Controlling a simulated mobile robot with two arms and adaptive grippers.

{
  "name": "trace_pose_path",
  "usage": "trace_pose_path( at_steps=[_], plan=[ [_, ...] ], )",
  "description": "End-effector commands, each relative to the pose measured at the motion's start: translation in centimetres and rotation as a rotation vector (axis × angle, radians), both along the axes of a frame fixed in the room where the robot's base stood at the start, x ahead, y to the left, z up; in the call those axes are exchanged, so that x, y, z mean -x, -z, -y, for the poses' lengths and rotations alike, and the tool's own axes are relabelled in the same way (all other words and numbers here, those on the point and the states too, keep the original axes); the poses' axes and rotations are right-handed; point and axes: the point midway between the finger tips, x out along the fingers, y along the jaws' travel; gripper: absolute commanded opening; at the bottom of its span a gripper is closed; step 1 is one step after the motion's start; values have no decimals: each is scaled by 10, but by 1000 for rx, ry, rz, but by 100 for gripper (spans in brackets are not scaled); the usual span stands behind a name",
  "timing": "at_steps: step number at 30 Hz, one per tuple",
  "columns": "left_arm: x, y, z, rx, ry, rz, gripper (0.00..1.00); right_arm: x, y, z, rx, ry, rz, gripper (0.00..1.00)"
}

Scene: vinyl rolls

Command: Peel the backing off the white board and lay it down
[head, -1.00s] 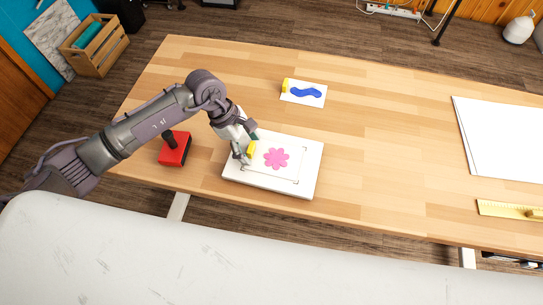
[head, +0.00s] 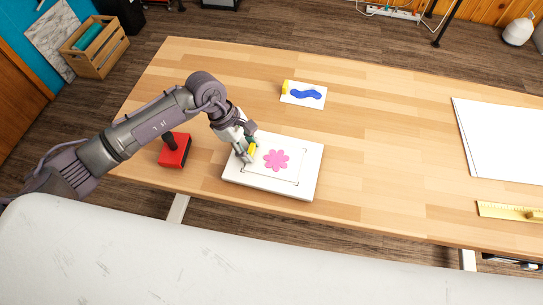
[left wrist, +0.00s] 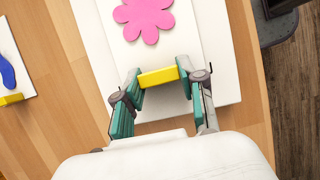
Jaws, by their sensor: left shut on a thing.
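The white board (head: 265,186) lies flat near the table's front edge; it also shows in the left wrist view (left wrist: 232,55). A white sheet with a pink flower (head: 276,159) lies on it inside thin corner marks. The flower fills the top of the left wrist view (left wrist: 145,18). A yellow tab (head: 252,149) stands at the sheet's left edge. My left gripper (left wrist: 160,76) is shut on the yellow tab (left wrist: 158,78), one teal fingertip at each end. The sheet looks flat on the board. My right gripper is not in view.
A red block with a black handle (head: 174,150) stands left of the board, below my left arm. A card with a blue wavy shape and yellow tab (head: 303,93) lies behind. A large white panel (head: 500,140) and yellow ruler (head: 508,211) lie right. The table's middle is clear.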

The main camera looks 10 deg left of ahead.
Motion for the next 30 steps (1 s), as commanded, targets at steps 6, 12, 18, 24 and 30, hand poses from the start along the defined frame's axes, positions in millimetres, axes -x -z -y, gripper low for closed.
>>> trace_pose_path(
  at_steps=[6,12,18,24,30],
  plan=[
    [0,0,0,0,0,0,0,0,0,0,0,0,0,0],
    [0,-2,0,0,0,1,0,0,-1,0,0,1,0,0],
    [-1,-11,0,1,0,2,0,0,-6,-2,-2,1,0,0],
    [0,-21,0,1,0,1,0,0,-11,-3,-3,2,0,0],
    [0,-31,0,0,0,1,0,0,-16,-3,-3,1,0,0]
  ],
)
